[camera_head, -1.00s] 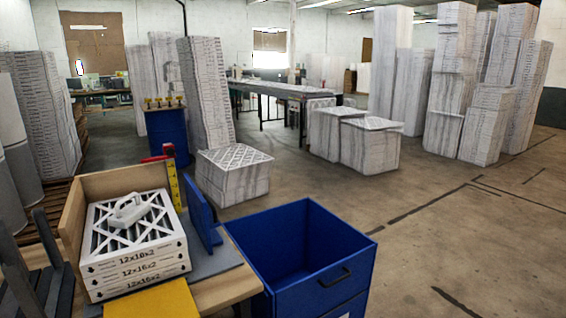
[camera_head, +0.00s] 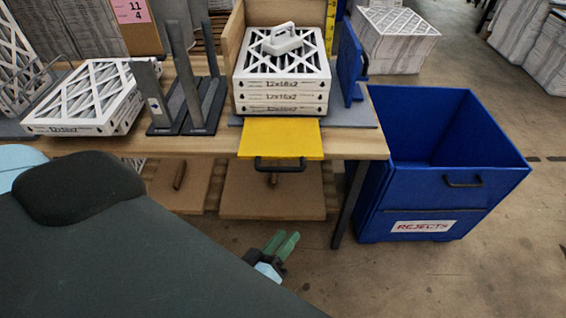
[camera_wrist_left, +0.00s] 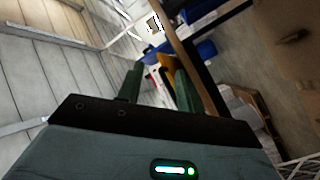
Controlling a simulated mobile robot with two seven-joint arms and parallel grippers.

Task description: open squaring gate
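A blue upright panel (camera_head: 350,55) with a dark handle stands at the right side of a stack of white 12x16x2 filters (camera_head: 283,85); it looks like the squaring gate. A yellow plate (camera_head: 280,138) with a black handle lies in front of the stack and sticks out over the bench edge. A white handled piece (camera_head: 283,38) rests on top of the stack. My left gripper (camera_head: 283,247) has green fingers and is below and in front of the bench, apart from everything. In the left wrist view its fingers (camera_wrist_left: 158,80) are spread with nothing between them.
A blue rejects bin (camera_head: 430,185) stands on the floor right of the wooden bench (camera_head: 350,142). A dark slotted rack (camera_head: 187,100) and more filters (camera_head: 88,97) are on the bench at left. The floor in front of the bench is clear.

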